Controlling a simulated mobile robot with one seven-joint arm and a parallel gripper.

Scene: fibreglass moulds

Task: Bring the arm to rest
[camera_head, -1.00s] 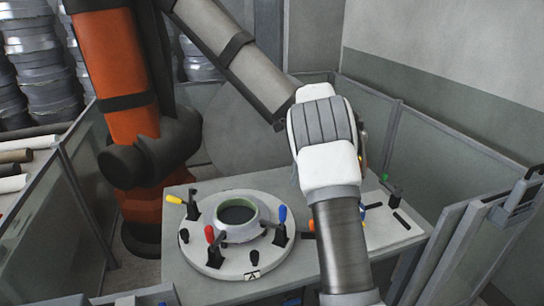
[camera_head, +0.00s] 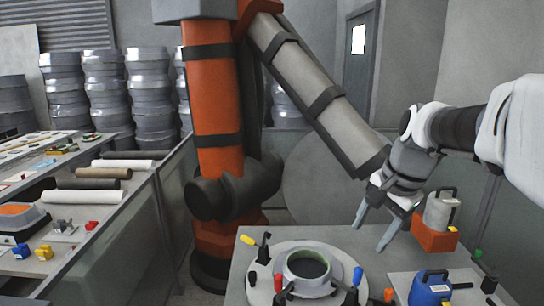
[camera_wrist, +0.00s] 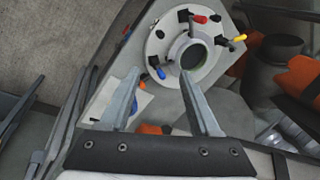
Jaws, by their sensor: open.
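My gripper (camera_head: 371,236) is open and empty, with its two grey fingers apart and pointing down to the left, above the back of the grey table (camera_head: 240,275). My white and grey arm reaches in from the right edge of the head view. In the wrist view my gripper (camera_wrist: 160,80) has nothing between its fingers. The round mould fixture (camera_head: 262,293), with coloured handles and a ring in the middle, stands on the table below and left of the gripper. It also shows beyond the fingertips in the wrist view (camera_wrist: 160,43).
A large orange column (camera_head: 217,110) with a grey slanted link (camera_head: 305,80) stands behind the table, its link close to my gripper. An orange and grey canister (camera_head: 440,225) and a blue object (camera_head: 430,288) are right of the fixture. A bench with rolls (camera_head: 85,196) is left.

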